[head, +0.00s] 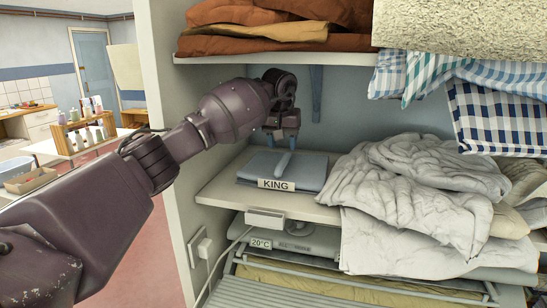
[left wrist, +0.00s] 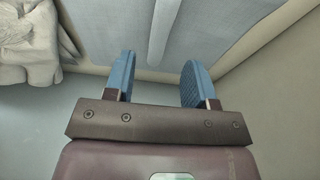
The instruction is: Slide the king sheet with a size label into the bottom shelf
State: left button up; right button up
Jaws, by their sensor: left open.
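The folded blue-grey king sheet (head: 313,169) lies flat on the lower white shelf (head: 222,187). Its white KING label (head: 276,184) faces me at the front edge, and a pale band runs over its top. My left gripper (head: 281,143) points down at the sheet's far edge, its blue fingers apart with nothing between them. In the left wrist view the open fingers (left wrist: 156,72) are close to the edge of the sheet (left wrist: 225,28); I cannot tell whether they touch it. My right gripper is not in view.
Crumpled white linen (head: 405,190) lies right of the sheet and hangs over the shelf front. Brown folded cloths (head: 268,24) and checked cloths (head: 495,112) are on the shelf above. The cabinet side panel (head: 170,110) stands left. The ironer (head: 330,242) is below.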

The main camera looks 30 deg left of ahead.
aim_at(277, 169)
pick_arm(q)
jog(key=s+d+b, duration=0.2)
jog(key=s, duration=0.7)
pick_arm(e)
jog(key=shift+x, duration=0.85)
pick_arm(q)
jog(key=shift+d, duration=0.15)
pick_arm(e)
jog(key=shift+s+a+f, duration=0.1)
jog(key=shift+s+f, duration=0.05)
